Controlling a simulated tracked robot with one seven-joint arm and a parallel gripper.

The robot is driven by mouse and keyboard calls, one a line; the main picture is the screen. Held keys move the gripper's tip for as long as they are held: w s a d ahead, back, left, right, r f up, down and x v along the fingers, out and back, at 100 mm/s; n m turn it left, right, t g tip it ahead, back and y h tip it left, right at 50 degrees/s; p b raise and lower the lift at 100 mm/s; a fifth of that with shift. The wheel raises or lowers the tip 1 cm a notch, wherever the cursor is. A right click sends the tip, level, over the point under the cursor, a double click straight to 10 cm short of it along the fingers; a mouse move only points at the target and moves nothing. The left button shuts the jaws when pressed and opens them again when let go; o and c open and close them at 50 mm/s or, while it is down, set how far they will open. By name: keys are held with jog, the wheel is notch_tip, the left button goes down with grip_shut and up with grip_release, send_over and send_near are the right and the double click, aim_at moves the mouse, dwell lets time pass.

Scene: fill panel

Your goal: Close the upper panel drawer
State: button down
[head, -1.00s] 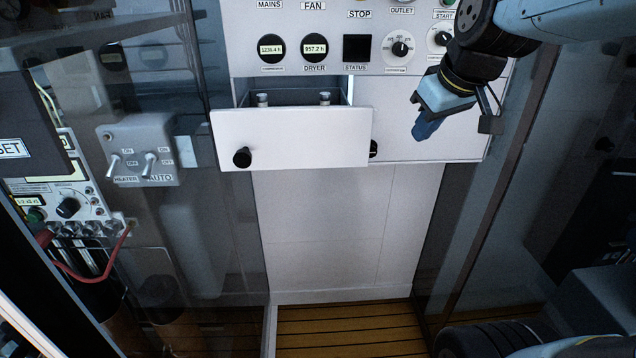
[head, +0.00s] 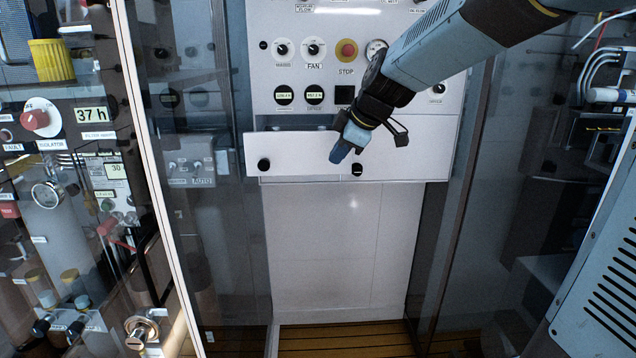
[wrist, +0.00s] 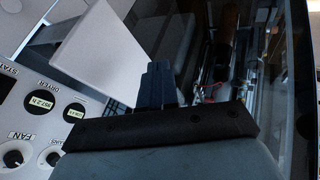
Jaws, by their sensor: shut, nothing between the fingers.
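The open drawer (head: 300,155) is a white front with a black knob (head: 264,164), standing out from the panel at its left. A dark strip of its inside shows above the front. In the wrist view the drawer front (wrist: 105,45) is a tilted white slab beside my fingers. My gripper (head: 338,156) is shut and empty, with its blue fingertips over the right end of the drawer front in the head view. My fingers also show in the wrist view (wrist: 158,85). I cannot tell whether they touch the drawer.
A flush white front (head: 410,155) with its own black knob (head: 357,169) is to the right. The panel above carries gauges, knobs and a red stop button (head: 346,50). Glass walls stand on both sides, with equipment at the left. The wall below the drawer is clear.

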aim_at(317, 172)
jog(key=x, duration=0.3)
jog(key=w+x, duration=0.1)
jog(key=x, duration=0.3)
jog(key=r+x, duration=0.1)
jog(key=x, duration=0.3)
jog(key=shift+w+a+f, duration=0.15)
jog(key=shift+w+a, duration=0.05)
jog(key=shift+w, duration=0.85)
